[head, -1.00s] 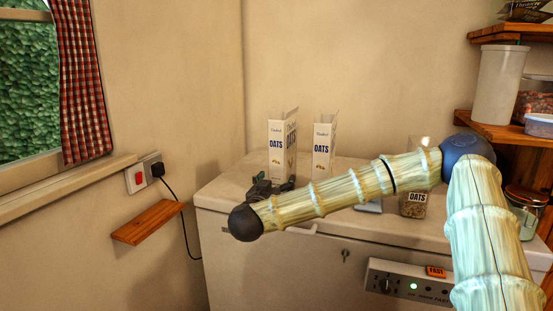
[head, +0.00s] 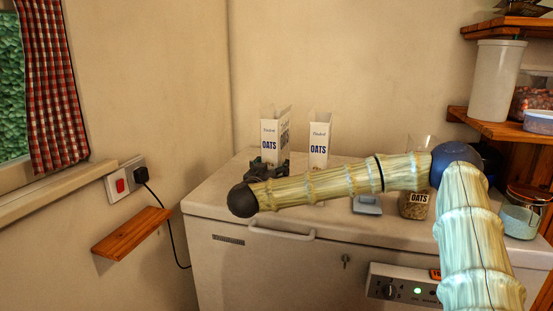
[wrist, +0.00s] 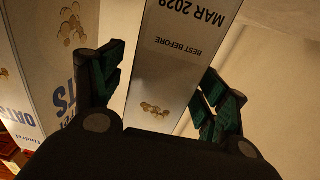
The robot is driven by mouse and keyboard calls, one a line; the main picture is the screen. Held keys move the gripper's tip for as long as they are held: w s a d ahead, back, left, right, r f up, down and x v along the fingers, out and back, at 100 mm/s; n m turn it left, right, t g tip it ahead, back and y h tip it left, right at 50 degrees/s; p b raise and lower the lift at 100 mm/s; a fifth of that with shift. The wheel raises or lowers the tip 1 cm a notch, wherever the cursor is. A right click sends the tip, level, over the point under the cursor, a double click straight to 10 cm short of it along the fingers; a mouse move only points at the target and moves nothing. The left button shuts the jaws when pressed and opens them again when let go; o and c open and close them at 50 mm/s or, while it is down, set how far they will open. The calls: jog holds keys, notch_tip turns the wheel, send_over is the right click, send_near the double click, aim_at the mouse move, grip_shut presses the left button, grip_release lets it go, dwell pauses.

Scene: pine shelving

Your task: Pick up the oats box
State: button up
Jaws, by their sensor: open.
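Two white oats boxes stand upright on the white chest top, a left one (head: 270,135) and a right one (head: 319,147), both with open top flaps. My gripper (head: 268,168) is low in front of the left box in the head view. In the wrist view my gripper (wrist: 165,92) is open, with a box face (wrist: 180,55) marked BEST BEFORE MAR 2028 between and beyond its fingers. This appears to be the left box; finger contact cannot be told. Another oats box (wrist: 25,65) shows beside the left finger. The print appears upside down there.
The chest top (head: 225,190) also bears an oats jar (head: 416,205) and a small grey object (head: 367,205) below my arm. A glass jar (head: 520,218) stands at right near wooden shelves (head: 500,128). A wall lies close behind the boxes.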

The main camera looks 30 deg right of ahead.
jog(key=x, duration=0.3)
jog(key=shift+d+f, duration=0.1)
jog(key=shift+f, duration=0.2)
jog(key=shift+w+d+r, duration=0.1)
jog(key=shift+w+d, duration=0.35)
jog(key=c, duration=1.2)
